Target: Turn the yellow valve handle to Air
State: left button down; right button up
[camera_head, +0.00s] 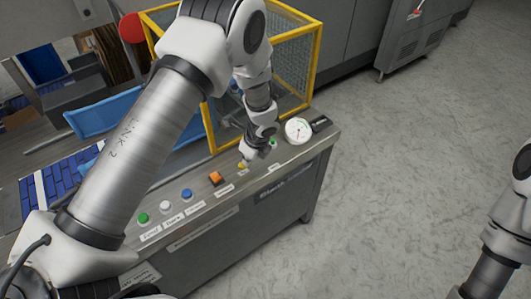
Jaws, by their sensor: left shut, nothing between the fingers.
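The yellow valve handle (242,165) shows as a small yellow patch on the machine's front control panel, right of the orange switch. My left arm reaches across the panel from the left, and its gripper (246,156) is shut and empty at the handle. The gripper covers part of the handle, and I cannot tell whether they touch or which way the handle points. The labels by it are too small to read. Part of my right arm shows at the right edge; its gripper is out of view.
Green (143,218), white (165,207) and blue (187,194) buttons and an orange switch (216,178) line the panel (205,205). A round gauge (298,130) is at its right end. A yellow-framed mesh guard (314,60) stands behind. The grey floor at right is clear.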

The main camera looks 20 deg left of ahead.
pick_arm(q)
jog(key=shift+s+a+m+t+b, duration=0.15)
jog(key=shift+a+m+t+b, duration=0.35)
jog(key=shift+m, duration=0.8)
pick_arm(e)
jog(key=shift+a+f, duration=0.25)
jog(key=shift+f, duration=0.1)
pick_arm(q)
jog(key=shift+a, duration=0.5)
pick_arm(e)
jog(key=shift+s+a+f, duration=0.1)
jog(key=shift+f, duration=0.15)
dwell(0.8)
